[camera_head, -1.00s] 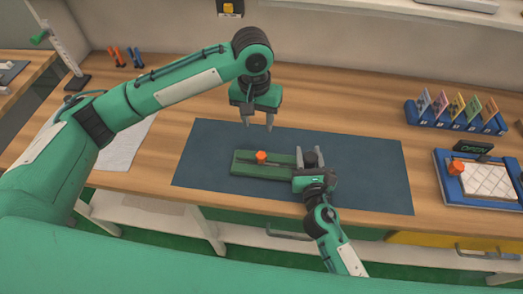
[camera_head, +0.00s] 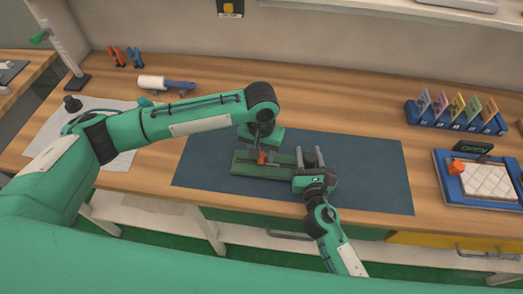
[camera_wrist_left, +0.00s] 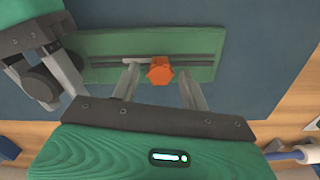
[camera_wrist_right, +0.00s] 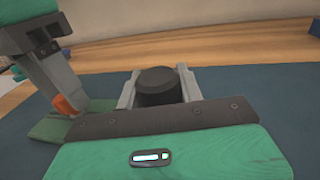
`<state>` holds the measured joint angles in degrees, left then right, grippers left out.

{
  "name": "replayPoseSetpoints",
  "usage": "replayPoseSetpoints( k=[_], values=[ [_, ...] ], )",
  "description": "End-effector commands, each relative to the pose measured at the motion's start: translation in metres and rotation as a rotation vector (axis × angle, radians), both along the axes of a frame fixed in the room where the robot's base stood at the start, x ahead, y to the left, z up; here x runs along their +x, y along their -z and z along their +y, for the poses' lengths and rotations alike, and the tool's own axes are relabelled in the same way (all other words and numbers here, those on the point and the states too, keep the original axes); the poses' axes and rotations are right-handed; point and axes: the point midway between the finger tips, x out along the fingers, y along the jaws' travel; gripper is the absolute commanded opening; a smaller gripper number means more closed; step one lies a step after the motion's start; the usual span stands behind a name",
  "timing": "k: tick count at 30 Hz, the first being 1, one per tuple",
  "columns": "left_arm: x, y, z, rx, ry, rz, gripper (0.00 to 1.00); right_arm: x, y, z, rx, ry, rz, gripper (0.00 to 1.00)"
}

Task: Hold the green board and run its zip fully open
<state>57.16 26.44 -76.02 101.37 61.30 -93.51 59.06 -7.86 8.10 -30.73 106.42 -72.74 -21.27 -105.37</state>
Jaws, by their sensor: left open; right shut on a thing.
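The green board (camera_head: 242,168) lies on the dark blue mat. A dark zip track (camera_wrist_left: 100,60) runs along its length, with an orange knob (camera_head: 262,157) on it. The track shows on both sides of the knob (camera_wrist_left: 160,72) in the left wrist view. My left gripper (camera_wrist_left: 159,76) is open, its fingers on either side of the knob; contact cannot be told. My right gripper (camera_head: 310,158) is shut on a black round post (camera_wrist_right: 156,84) at the board's right end. The board's right end is partly hidden by my right gripper.
The mat (camera_head: 370,175) is clear to the right. A blue rack of coloured cards (camera_head: 456,118) and a blue tray with a quilted white pad (camera_head: 488,182) stand on the right. A white-and-blue tool (camera_head: 165,84) lies at the back left.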

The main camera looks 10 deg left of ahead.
Motion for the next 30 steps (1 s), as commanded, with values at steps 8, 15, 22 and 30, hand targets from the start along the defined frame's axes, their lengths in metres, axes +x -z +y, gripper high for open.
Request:
replayPoseSetpoints(
  k=[8, 15, 22, 30],
  values=[
    [0.000, 0.001, 0.000, -0.001, 0.000, 0.000, 0.41, 0.000, -0.001, 0.000, 0.001, 0.000, -0.002, 0.03],
    [0.000, 0.000, 0.000, -0.001, 0.000, 0.000, 0.00, 0.000, -0.001, 0.000, 0.001, 0.000, -0.002, 0.03],
    [0.000, 0.000, -0.008, -0.002, 0.001, 0.000, 0.00, 0.000, -0.001, 0.000, 0.001, 0.000, -0.002, 0.03],
    [0.000, 0.000, -0.045, -0.003, 0.001, 0.000, 0.00, 0.000, -0.001, 0.001, 0.001, -0.001, -0.001, 0.03]
  ],
)
